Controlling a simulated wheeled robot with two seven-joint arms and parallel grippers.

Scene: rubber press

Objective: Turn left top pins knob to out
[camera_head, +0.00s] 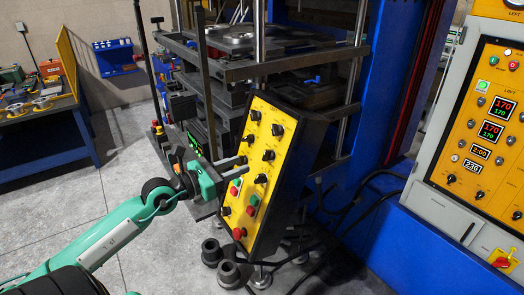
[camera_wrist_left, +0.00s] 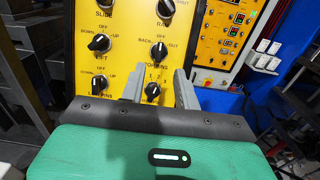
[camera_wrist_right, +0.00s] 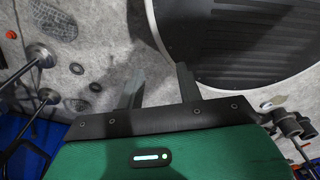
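The yellow control panel (camera_head: 262,150) stands tilted on its dark box. The top pins knob (camera_wrist_left: 158,50), black with BACK, OFF and OUT marks, is in the right column of the left wrist view. In the head view it is the second knob down (camera_head: 268,155) on the right. Its exact pointer direction is hard to tell. My left gripper (camera_wrist_left: 160,72) is open and empty, its fingertips just below that knob in the picture. The 1-2-3 knob (camera_wrist_left: 152,91) shows between its fingers. In the head view this gripper (camera_head: 241,164) is at the panel's left side. My right gripper (camera_wrist_right: 160,72) is open and empty.
Neighbouring knobs for lift (camera_wrist_left: 98,42) and low pins (camera_wrist_left: 99,83) sit close on the left. Red and green buttons (camera_head: 236,188) are lower down. The press frame (camera_head: 290,62) stands behind the panel. Cables (camera_head: 345,215) lie to its right.

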